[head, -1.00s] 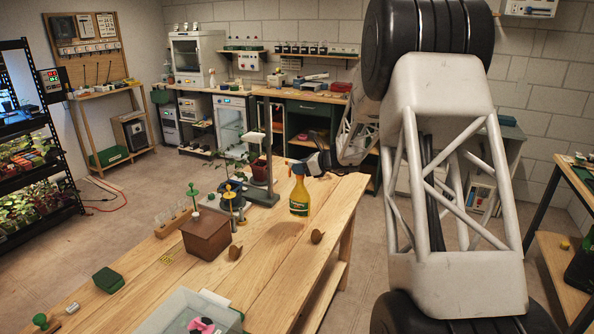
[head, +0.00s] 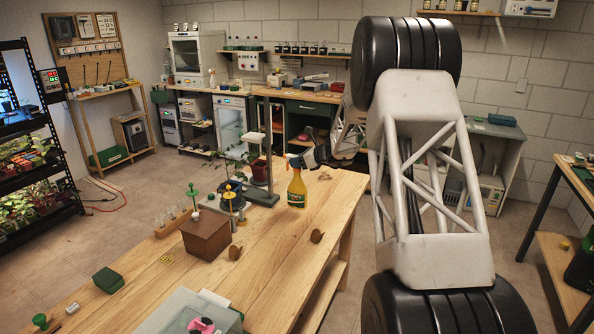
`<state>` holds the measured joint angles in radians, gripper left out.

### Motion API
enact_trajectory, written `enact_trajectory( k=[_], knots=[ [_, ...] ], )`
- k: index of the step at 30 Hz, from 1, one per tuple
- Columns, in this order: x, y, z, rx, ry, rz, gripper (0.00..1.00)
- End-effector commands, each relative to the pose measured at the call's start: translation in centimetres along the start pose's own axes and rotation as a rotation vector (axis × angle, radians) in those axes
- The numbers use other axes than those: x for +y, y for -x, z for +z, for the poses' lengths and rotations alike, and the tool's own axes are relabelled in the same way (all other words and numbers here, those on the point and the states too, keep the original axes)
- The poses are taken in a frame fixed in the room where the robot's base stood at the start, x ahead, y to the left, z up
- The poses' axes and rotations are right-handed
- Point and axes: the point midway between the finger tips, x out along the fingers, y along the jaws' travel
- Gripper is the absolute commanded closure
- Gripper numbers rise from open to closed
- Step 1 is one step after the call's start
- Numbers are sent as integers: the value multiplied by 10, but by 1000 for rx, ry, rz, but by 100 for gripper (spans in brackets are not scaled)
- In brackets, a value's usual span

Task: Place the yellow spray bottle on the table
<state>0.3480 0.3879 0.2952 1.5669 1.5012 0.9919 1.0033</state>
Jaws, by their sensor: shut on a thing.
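The yellow spray bottle (head: 297,190) is upright at the far right part of the wooden table (head: 262,262), with an orange-red trigger head and a green label. My gripper (head: 303,160) reaches in from the right and is shut on the bottle near its neck. The bottle's base appears at or very close to the tabletop; I cannot tell for certain whether it touches. The fingertips are small and partly hidden by the bottle's head.
Left of the bottle stand a potted plant on a grey stand (head: 265,195) and a brown box (head: 206,236). A small brown disc-like piece (head: 317,236) stands in front. A clear bin (head: 190,312) sits at the near edge. Tabletop right of the bottle is clear.

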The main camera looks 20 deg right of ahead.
Motion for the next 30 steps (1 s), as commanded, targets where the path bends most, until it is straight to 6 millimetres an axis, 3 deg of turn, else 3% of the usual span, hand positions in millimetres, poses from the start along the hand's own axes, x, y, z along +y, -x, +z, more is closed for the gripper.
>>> enact_trajectory(
  k=[13, 29, 30],
  knots=[
    [0, -12, -29, -1, 0, 0, 100],
    [0, -14, -34, -1, 1, 0, 100],
    [0, -15, -35, 0, 0, 0, 70]
  ],
)
